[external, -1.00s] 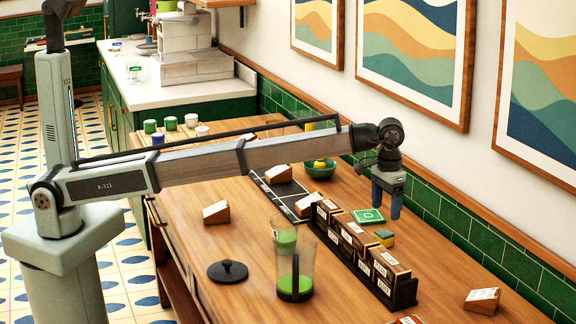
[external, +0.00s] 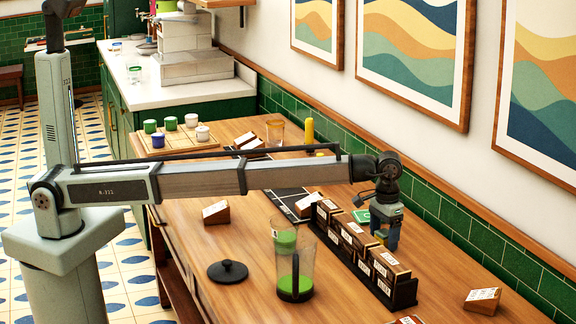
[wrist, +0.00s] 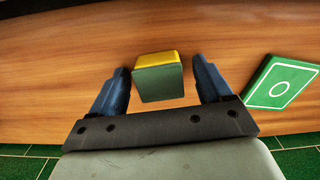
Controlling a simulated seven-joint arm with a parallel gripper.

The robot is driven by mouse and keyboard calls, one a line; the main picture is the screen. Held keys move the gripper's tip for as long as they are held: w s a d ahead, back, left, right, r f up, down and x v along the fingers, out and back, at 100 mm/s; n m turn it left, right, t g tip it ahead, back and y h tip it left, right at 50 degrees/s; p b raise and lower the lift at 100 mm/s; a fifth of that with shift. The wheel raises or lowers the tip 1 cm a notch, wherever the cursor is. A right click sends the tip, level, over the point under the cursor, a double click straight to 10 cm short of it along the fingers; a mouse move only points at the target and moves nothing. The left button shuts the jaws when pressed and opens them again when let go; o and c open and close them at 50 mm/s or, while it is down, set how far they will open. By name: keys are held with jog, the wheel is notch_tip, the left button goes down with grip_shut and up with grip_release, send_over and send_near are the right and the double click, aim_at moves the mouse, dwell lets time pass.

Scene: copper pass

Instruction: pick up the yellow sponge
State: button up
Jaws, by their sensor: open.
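The yellow sponge (wrist: 157,58) has a dark green layer and lies on the wooden table. In the wrist view it sits between the two blue fingers of my gripper (wrist: 164,88), slightly beyond their tips, with a gap on each side. My gripper is open and empty.
A green square with a white circle (wrist: 281,82) lies beside the sponge. A dark rack of labelled wooden blocks (external: 404,292) stands close by. A blender jug (external: 296,275), a black lid (external: 228,271) and a wooden block (external: 483,300) are on the table.

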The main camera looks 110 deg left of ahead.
jog(key=c, duration=1)
jog(key=shift+r, duration=0.15)
